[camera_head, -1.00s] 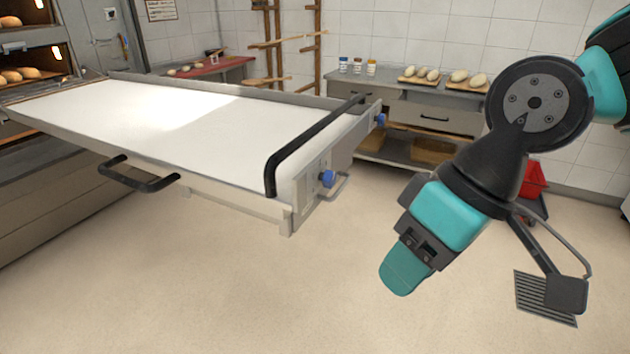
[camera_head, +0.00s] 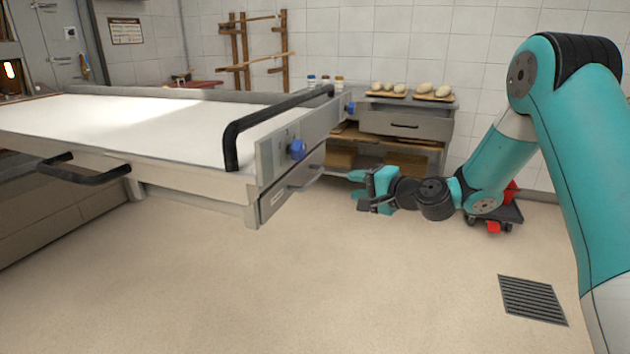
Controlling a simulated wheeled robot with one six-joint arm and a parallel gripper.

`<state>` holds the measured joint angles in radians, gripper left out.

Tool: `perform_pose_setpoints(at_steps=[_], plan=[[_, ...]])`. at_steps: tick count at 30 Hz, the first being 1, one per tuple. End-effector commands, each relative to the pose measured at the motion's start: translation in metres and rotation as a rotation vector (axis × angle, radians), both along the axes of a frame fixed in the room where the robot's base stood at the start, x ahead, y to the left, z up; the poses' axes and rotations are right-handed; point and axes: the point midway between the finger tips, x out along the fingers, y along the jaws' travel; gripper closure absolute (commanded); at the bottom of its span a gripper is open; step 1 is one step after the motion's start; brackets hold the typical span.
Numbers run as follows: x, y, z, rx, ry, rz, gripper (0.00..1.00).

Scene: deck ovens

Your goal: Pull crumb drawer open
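The crumb drawer's grey front (camera_head: 282,193) is at the end of the white-topped loader, below the panel with blue knobs. Its bar handle (camera_head: 306,179) sticks out to the right. The drawer looks shut, its front in line with the panel above. My gripper (camera_head: 353,185) is to the right of the handle, at about its height in the picture, pointing left towards it. Its two teal fingers look apart, with nothing seen between them. A clear gap shows between the fingertips and the handle.
The loader (camera_head: 130,120) has a black rail (camera_head: 255,120) above the drawer and a black side handle (camera_head: 85,175). A counter with a drawer (camera_head: 404,125) stands behind my gripper. A red item on a dark dolly (camera_head: 508,214) is behind my arm. The floor in front is clear.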

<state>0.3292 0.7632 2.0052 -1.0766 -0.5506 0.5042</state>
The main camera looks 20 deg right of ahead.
Motion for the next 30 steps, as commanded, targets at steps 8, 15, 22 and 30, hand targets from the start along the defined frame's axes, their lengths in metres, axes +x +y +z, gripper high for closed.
perform_pose_setpoints(at_steps=[8,15,22,30], plan=[[0.054,0.036,-0.011,-0.003,-0.001,0.008,0.61],[0.096,0.060,-0.021,-0.002,-0.001,0.005,0.61],[0.117,0.072,-0.026,-0.003,0.000,0.004,0.61],[0.121,0.074,-0.027,-0.002,0.001,0.002,0.61]])
